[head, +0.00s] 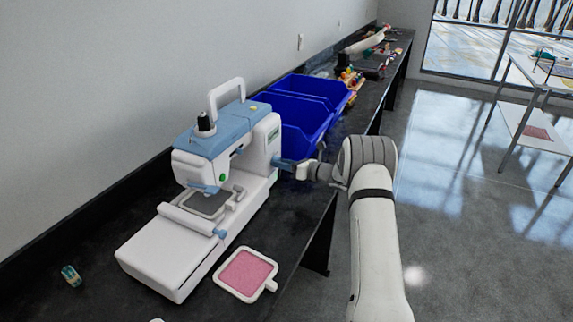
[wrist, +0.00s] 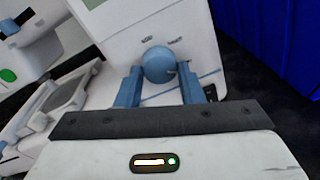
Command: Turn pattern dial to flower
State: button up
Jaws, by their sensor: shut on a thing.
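The sewing machine (head: 225,145), white with a blue top, stands on the black bench. Its pattern dial (wrist: 158,64) is a round blue knob on the machine's end face in the wrist view. Small marks sit on the face above the dial, too small to read. My gripper (wrist: 159,78) has its two blue fingers on either side of the dial and is shut on it. In the head view my gripper (head: 285,164) reaches the machine's right side, and the dial is hidden there behind it.
Blue bins (head: 305,110) stand on the bench just behind the machine. A white hoop with pink cloth (head: 246,273) lies in front of it. A small greenish item (head: 70,275) lies at the left.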

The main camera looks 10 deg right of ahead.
jog(key=shift+a+r, duration=0.15)
jog(key=shift+a, duration=0.05)
jog(key=o, duration=0.7)
jog(key=shift+w+a, duration=0.1)
jog(key=shift+o, duration=1.4)
jog(key=b+v, duration=0.1)
jog(key=v, duration=0.7)
